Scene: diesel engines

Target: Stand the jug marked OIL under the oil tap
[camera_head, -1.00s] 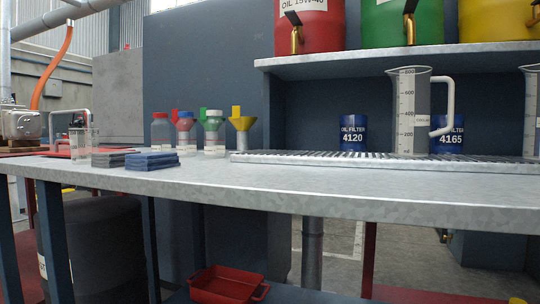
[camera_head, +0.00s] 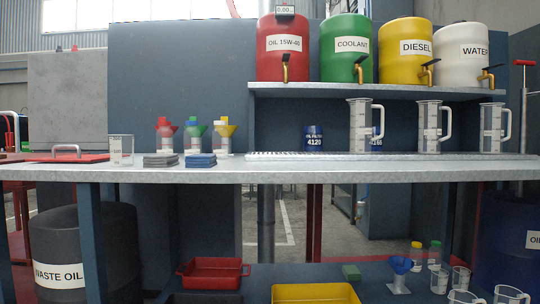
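A red drum labelled OIL 15W-40 (camera_head: 283,47) stands on the upper shelf with a brass tap (camera_head: 285,72) at its front. Three clear measuring jugs with handles stand upright on the bench grating below: a left jug (camera_head: 360,124), a middle jug (camera_head: 429,128) and a right jug (camera_head: 491,128). Their marks are too small to read, so I cannot tell which says OIL. The left jug stands to the right of the oil tap, and the grating (camera_head: 290,156) directly below that tap holds no jug. My gripper is not in view.
Coolant (camera_head: 346,45), diesel (camera_head: 406,50) and water (camera_head: 462,55) drums share the shelf (camera_head: 300,88). An oil filter (camera_head: 314,136) stands behind the grating. Trays and small jugs sit below.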

